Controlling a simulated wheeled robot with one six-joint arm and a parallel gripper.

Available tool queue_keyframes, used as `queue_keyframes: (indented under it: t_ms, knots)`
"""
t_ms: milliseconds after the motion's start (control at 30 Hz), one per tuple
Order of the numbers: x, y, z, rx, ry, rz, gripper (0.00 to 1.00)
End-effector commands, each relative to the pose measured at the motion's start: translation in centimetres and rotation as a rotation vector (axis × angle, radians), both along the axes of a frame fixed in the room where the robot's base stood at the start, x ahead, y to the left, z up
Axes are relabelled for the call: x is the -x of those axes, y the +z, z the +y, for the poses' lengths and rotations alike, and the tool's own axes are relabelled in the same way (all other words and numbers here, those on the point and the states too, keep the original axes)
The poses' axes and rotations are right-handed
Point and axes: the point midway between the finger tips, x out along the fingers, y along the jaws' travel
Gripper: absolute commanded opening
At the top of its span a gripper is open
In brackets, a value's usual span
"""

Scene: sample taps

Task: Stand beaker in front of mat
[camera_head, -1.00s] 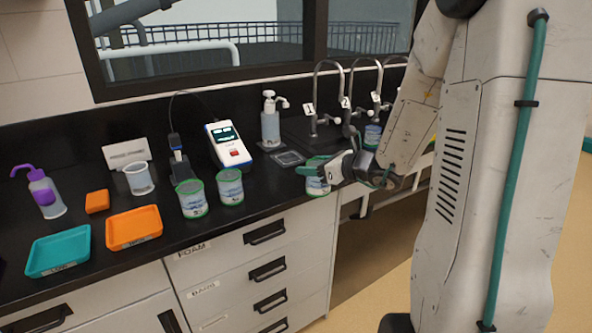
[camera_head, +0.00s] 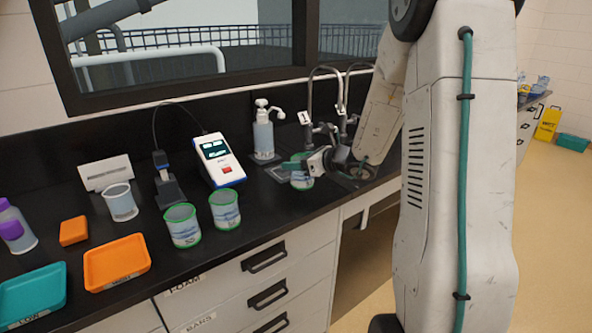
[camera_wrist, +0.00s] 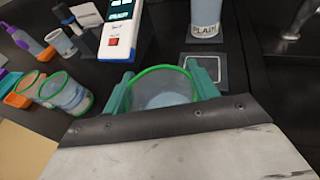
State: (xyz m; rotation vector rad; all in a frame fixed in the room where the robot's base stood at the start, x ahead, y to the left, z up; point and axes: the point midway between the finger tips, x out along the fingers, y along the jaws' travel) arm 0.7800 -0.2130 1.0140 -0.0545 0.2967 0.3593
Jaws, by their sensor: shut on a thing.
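The held beaker, clear with a green rim (camera_head: 300,184), is between the fingers of my gripper (camera_head: 306,167). In the wrist view the teal fingers of my gripper (camera_wrist: 163,86) press both sides of the beaker (camera_wrist: 163,92), which looks roughly upright. The mat, a small dark square with a pale outline (camera_head: 277,173), lies on the counter just left of the held beaker; it also shows beyond the beaker in the wrist view (camera_wrist: 202,72). I cannot tell whether the beaker's base touches the counter.
Two similar green-rimmed beakers (camera_head: 182,226) (camera_head: 225,210) stand to the left near the front edge. A pump bottle (camera_head: 263,135) stands behind the mat. A meter (camera_head: 218,160) is behind the beakers. Taps (camera_head: 325,100) rise behind my gripper. Orange (camera_head: 117,263) and teal (camera_head: 32,296) trays lie far left.

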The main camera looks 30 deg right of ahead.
Motion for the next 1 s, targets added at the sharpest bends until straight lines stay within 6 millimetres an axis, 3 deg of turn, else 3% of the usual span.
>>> queue_keyframes:
  t_ms: [267,667,700,767,1000]
  knots:
    - [0.0,-3.3,-0.2,-0.003,-0.002,0.002,0.2]
    - [0.0,-3.8,-0.2,0.0,-0.002,0.0,0.2]
    - [0.0,-3.8,-0.2,0.0,-0.002,0.0,0.64]
    - [0.0,-3.8,-0.2,0.0,-0.002,0.0,0.8]
    - [0.0,-3.8,-0.2,0.0,-0.002,0.0,0.8]
